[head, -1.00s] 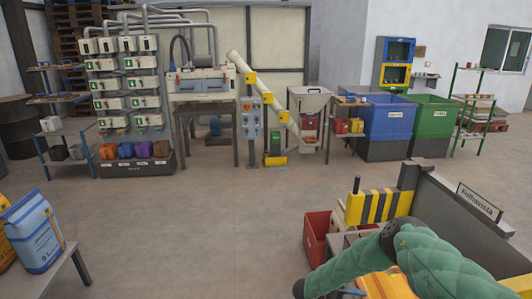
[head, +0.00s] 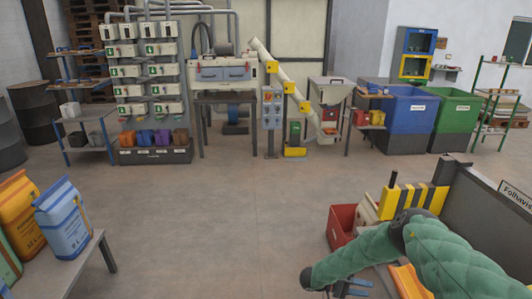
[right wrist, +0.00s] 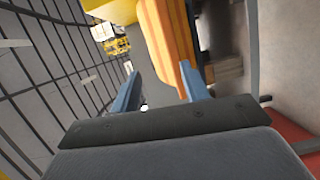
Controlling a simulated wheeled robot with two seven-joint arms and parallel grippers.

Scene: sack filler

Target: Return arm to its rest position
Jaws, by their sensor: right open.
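My right arm, in a green quilted sleeve, reaches in from the lower right of the head view. My right gripper (head: 352,287) has blue fingers and shows at the bottom edge, partly cut off. In the right wrist view its two blue fingers (right wrist: 160,90) stand apart with nothing between them. An orange thing (right wrist: 168,42) lies just beyond the right finger in that view; I cannot tell whether they touch. My left gripper is not in view.
A red bin (head: 342,226) and a yellow-black striped block (head: 412,200) stand close to my right arm. A grey panel (head: 480,205) is at the right. Filled sacks (head: 62,220) stand on a bench at the left. The middle floor is clear.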

